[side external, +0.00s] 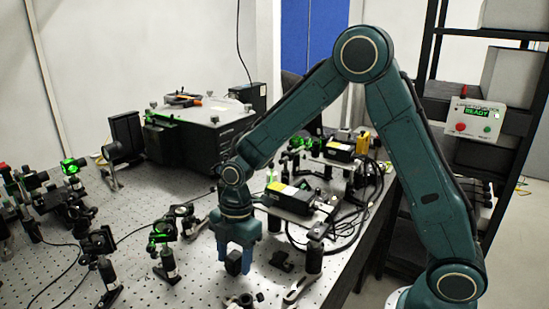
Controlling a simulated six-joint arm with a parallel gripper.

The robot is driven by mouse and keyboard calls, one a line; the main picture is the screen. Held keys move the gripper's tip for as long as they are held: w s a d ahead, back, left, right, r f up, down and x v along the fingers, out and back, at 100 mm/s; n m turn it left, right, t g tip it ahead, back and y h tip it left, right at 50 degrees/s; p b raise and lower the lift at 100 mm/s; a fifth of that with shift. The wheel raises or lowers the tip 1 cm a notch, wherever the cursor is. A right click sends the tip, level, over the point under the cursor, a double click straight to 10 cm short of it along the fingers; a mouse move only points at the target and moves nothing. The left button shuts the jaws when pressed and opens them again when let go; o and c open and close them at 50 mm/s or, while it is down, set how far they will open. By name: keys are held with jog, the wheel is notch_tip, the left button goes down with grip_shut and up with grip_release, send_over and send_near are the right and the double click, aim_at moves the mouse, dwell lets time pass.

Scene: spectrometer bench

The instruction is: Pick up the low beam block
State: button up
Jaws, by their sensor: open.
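A small dark block, seemingly the low beam block (234,263), stands on the perforated optical bench near the front middle. My gripper (236,257) points straight down over it, with its blue fingers open on either side of the block. The upper part of the block is between the fingers. Whether either finger touches it cannot be told from this view.
Right of my gripper are a low dark mount (281,261), a black post (313,257) and a metal wrench (299,288). A small dark part (241,300) lies in front. Optics mounts (165,250) stand to the left. Black cables (345,243) loop at the right.

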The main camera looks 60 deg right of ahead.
aim_at(234, 255)
jog(key=c, duration=1.1)
jog(key=shift+r, duration=0.1)
jog(key=shift+c, duration=0.2)
notch_tip(234, 255, up, 20)
dwell(0.5)
